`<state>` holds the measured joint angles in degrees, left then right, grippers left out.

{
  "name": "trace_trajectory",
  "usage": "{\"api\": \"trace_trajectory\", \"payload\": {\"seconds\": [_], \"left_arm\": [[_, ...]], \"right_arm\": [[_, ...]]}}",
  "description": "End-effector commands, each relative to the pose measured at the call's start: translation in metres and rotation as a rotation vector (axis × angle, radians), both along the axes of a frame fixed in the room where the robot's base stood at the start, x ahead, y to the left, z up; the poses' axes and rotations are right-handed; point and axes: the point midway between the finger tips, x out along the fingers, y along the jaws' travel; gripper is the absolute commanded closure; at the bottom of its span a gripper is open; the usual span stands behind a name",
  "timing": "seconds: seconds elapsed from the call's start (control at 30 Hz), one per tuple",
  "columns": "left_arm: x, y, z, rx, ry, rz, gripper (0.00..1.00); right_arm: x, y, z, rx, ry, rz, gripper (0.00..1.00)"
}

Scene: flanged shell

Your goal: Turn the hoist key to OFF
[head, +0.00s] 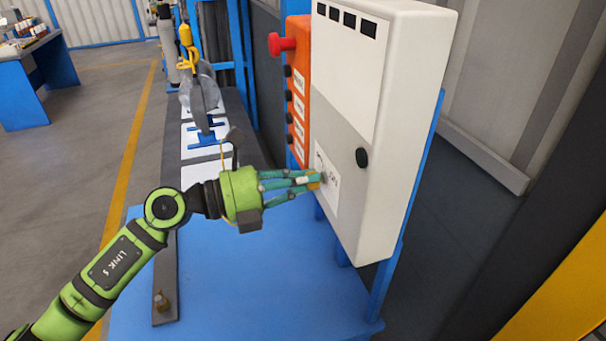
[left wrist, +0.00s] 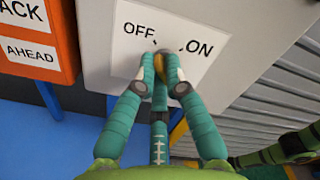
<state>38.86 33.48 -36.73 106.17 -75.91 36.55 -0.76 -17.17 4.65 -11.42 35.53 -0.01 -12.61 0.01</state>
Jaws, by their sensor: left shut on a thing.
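The white control cabinet (head: 380,70) stands at the right of the blue bench. Its label plate (left wrist: 185,32) reads OFF on the left and ON on the right. My left gripper (head: 314,182) reaches the plate from the left in the head view, its teal fingers closed at the switch. In the left wrist view the fingertips (left wrist: 160,78) are shut around the hoist key (left wrist: 161,64), just below the lettering. Only a small dark and yellowish part of the key shows; the fingers hide the rest, so I cannot tell which way it points. My right gripper is not in view.
An orange button panel (head: 297,90) with a red knob (head: 282,44) stands left of the cabinet. A black round knob (head: 362,157) sits on the cabinet front. A yellow hook (head: 187,45) hangs over a grey flanged part (head: 200,92).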

Motion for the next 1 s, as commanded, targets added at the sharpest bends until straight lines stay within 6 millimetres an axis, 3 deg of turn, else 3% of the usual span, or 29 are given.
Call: {"api": "trace_trajectory", "payload": {"seconds": [0.37, 0.43, 0.47, 0.83, 1.0], "left_arm": [[0.0, 0.0, 0.0, -0.002, 0.005, 0.0, 1.0], [0.0, 0.0, 0.0, -0.001, 0.004, 0.0, 0.72], [0.0, 0.0, 0.0, -0.001, 0.004, 0.0, 0.64], [0.0, 0.003, 0.0, -0.001, 0.004, 0.001, 0.64], [-0.007, 0.023, -0.001, 0.001, 0.005, 0.004, 0.64]], "right_arm": [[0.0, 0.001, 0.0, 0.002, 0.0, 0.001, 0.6], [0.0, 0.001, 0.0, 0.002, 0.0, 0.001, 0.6], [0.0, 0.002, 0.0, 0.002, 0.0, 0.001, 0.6], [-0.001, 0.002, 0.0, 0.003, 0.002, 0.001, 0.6], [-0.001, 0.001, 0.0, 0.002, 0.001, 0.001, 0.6]]}}
